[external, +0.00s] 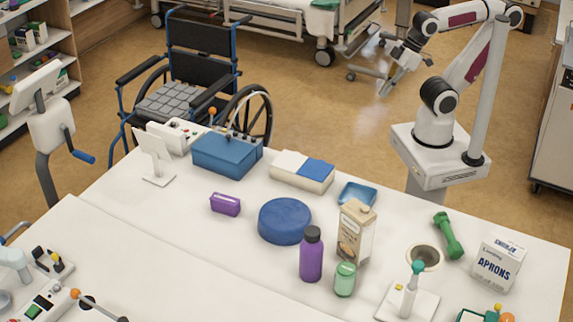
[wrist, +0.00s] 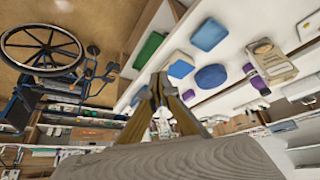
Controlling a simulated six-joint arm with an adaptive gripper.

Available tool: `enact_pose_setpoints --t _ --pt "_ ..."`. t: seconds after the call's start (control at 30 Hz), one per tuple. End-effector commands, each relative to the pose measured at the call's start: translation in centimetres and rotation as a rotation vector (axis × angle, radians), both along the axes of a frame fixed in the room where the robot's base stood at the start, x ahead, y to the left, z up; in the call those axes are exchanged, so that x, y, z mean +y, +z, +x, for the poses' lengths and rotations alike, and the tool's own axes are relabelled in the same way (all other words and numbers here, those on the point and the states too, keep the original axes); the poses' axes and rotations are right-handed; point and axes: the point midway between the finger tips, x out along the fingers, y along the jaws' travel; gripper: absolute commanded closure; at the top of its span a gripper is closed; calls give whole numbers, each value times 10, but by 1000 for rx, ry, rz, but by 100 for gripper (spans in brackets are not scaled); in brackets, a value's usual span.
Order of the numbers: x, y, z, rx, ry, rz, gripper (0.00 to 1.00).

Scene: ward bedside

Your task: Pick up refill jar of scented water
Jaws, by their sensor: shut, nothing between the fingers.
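A small translucent green jar with a green lid (external: 345,280) stands upright on the white table; it looks most like the refill jar, but I can read no label. A purple bottle with a dark cap (external: 311,256) stands just left of it, and a beige carton (external: 355,232) stands behind it. My gripper (external: 386,88) is raised beyond the far side of the table, well away from the jar. In the wrist view my gripper (wrist: 160,84) has its fingers together and empty. I cannot make out the green jar there.
A round blue object (external: 284,221), a blue tray (external: 357,194), a purple box (external: 225,204), a green dumbbell (external: 448,236) and an aprons box (external: 498,263) are on the table. A wheelchair (external: 201,65) stands behind it. The table's left part has free room.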

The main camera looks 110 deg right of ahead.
Motion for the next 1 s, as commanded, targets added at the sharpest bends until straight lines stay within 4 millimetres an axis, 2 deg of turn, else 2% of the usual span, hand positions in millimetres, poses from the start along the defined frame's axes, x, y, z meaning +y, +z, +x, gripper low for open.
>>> enact_pose_setpoints --t 0.43,0.47,0.63,1.0 --pt "0 0 0 0 0 0 100" --pt "0 0 0 0 0 0 95" --pt "0 0 0 0 0 0 51" --pt "1 0 1 -1 0 2 51"
